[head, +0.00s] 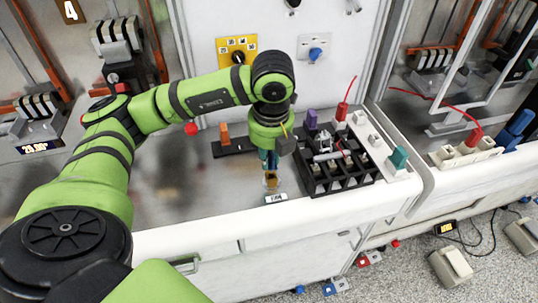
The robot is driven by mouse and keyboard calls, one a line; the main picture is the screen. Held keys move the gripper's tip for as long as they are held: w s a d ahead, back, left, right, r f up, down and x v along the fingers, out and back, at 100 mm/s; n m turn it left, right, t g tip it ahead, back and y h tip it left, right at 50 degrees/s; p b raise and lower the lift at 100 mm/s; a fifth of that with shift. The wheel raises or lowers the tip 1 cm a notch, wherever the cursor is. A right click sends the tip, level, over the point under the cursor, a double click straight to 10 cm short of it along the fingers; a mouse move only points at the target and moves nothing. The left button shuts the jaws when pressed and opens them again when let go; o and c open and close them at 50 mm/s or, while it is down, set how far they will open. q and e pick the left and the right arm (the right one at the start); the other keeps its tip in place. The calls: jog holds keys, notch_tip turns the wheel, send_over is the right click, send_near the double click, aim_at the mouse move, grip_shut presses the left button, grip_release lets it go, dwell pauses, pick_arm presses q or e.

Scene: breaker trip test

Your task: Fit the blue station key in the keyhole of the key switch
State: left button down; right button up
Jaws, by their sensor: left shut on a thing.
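My left gripper (268,160) points down over the front of the grey worktop. It is shut on a small blue piece (264,157), which looks like the blue station key; the fingers hide most of it. A small brass-coloured part (271,181) shows just below the fingertips; I cannot tell whether it belongs to the held piece. On the back wall a white plate with a blue round part (315,54) looks like the key switch. Its keyhole is too small to make out. The gripper is apart from this plate, below and in front of it. My right gripper is not in view.
A black rack (340,180) stands right of the gripper, with a purple piece (311,119) behind it. An orange piece (225,134) stands on a black base to the left. A yellow dial plate (237,50) is on the wall. The worktop's left front is clear.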

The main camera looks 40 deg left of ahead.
pick_arm(q)
jog(key=shift+b, duration=0.45)
dwell(1.1)
jog(key=shift+f, duration=0.15)
dwell(0.3)
jog(key=shift+f+b, duration=0.35)
jog(key=shift+b, duration=0.15)
jog(key=shift+f+b, duration=1.3)
jog(key=shift+b, duration=0.1)
jog(key=c, duration=1.1)
grip_release()
jog(key=shift+r, duration=0.1)
notch_tip(320, 180, up, 12)
jog(key=s+d, duration=0.1)
jog(key=shift+d, duration=0.15)
jog(key=shift+s, duration=0.1)
